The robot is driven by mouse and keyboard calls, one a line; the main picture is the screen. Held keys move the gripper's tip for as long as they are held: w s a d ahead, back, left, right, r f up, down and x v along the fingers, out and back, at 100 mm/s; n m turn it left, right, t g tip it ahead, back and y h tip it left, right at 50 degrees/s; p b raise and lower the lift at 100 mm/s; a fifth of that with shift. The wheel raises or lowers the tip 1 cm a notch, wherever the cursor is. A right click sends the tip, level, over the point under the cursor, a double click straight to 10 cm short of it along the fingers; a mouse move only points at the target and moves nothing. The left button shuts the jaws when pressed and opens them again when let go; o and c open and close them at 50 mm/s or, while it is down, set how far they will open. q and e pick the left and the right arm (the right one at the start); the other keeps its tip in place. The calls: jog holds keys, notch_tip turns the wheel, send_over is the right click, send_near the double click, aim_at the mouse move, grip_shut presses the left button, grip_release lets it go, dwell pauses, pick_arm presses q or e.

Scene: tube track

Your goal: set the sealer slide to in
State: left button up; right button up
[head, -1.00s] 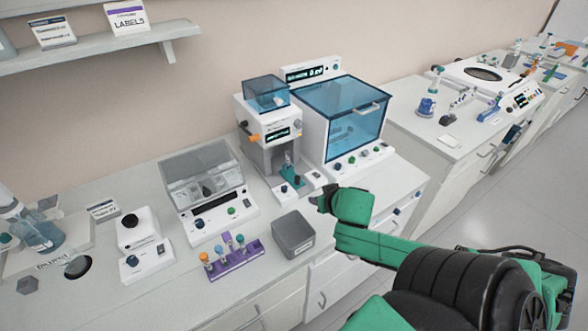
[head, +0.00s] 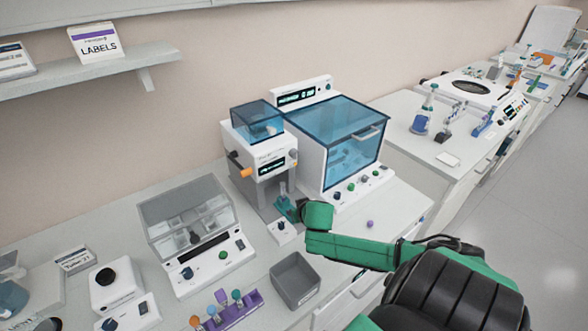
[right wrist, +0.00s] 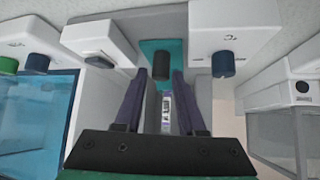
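A white and grey machine with a blue clear lid, an orange knob and a small display, apparently the sealer (head: 262,150), stands mid-bench. Low in its front bay is a teal slide (head: 283,203), partly hidden by my right gripper (head: 296,208). In the right wrist view the teal slide (right wrist: 152,48) carries an upright dark peg (right wrist: 160,66). My right gripper (right wrist: 163,100) is open, with its purple fingers apart on either side of the line to the peg. Contact with the peg cannot be made out. My left gripper is not in view.
A blue-windowed cabinet (head: 345,150) stands close right of the sealer. A clear-lidded box (head: 195,225) is on the left. A grey bin (head: 294,280) and a purple tube rack (head: 232,310) lie in front.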

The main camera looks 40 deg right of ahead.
jog(key=shift+x, duration=0.85)
jog(key=shift+f, duration=0.1)
grip_shut()
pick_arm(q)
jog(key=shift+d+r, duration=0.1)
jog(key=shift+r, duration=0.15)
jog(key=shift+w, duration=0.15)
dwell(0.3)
